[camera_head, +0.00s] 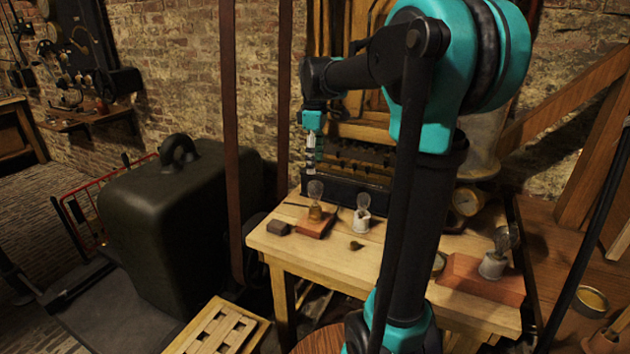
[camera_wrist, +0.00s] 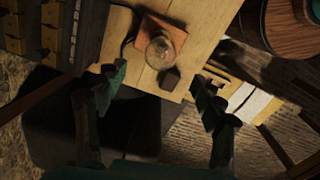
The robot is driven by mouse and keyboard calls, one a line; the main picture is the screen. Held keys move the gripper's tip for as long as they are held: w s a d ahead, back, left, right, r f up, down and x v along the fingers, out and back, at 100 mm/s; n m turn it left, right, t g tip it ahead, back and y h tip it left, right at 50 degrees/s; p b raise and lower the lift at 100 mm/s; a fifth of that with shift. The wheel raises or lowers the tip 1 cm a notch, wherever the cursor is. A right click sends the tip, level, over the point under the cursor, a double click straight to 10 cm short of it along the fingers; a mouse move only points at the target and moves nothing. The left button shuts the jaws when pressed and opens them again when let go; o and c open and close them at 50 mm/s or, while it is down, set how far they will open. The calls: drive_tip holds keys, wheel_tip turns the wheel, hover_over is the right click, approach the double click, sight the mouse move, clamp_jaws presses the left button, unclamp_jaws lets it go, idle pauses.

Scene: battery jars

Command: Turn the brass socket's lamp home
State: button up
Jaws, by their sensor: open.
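The brass socket (camera_head: 315,214) stands on a reddish-brown block (camera_head: 314,228) on the wooden table, with a clear glass lamp (camera_head: 315,189) upright in it. In the wrist view the lamp (camera_wrist: 161,50) is seen from above on its block (camera_wrist: 148,32), hiding most of the socket. My gripper (camera_head: 312,173) hangs above the lamp, pointing down, with nothing held. In the wrist view my gripper (camera_wrist: 157,82) has its fingers wide apart, and the lamp lies beyond the gap between the tips. I cannot tell how far the lamp is screwed in.
A second lamp in a white socket (camera_head: 361,221) stands just right of the brass one. A third lamp (camera_head: 503,240) is on a red block at the right. A small dark block (camera_head: 278,227) lies left of the brass socket. A dark long box (camera_head: 345,190) stands behind.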

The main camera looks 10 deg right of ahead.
sight(315, 181)
wheel_tip(315, 181, down, 7)
drive_tip(key=shift+f, duration=0.1)
idle(0.3)
drive_tip(key=c, duration=1.4)
drive_tip(key=m, duration=0.4)
drive_tip(key=shift+m, duration=1.2)
drive_tip(key=m, duration=0.2)
drive_tip(key=shift+m, duration=0.3)
drive_tip(key=m, duration=0.3)
drive_tip(key=shift+m, duration=0.4)
